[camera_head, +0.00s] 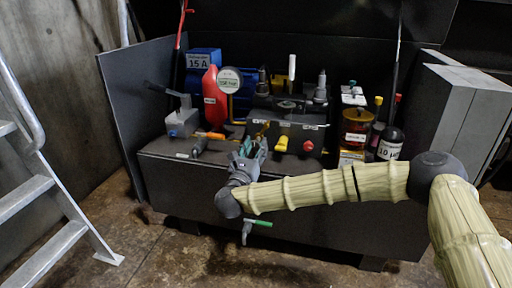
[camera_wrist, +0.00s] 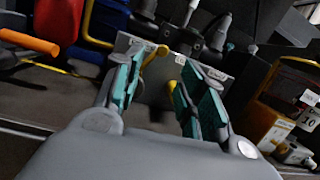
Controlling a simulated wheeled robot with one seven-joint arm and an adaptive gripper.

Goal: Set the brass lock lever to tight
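A brass-coloured lever (camera_wrist: 154,55) shows in the wrist view, just beyond and between my fingertips. It is bent and sits on the front of a dark unit, with small pale labels on both sides whose words I cannot read. My gripper (camera_wrist: 161,66) is open, with teal pads on either side of a clear gap and nothing held. I cannot tell whether a fingertip touches the lever. In the head view my gripper (camera_head: 256,146) is at the left front of the dark unit (camera_head: 290,131) and hides part of it; the lever is not clear there.
A yellow knob (camera_head: 281,144) and a red knob (camera_head: 308,146) are right of my gripper. Bottles (camera_head: 390,144) and an amber jar (camera_head: 357,126) stand right. A green-handled valve (camera_head: 257,223) is below the bench edge.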

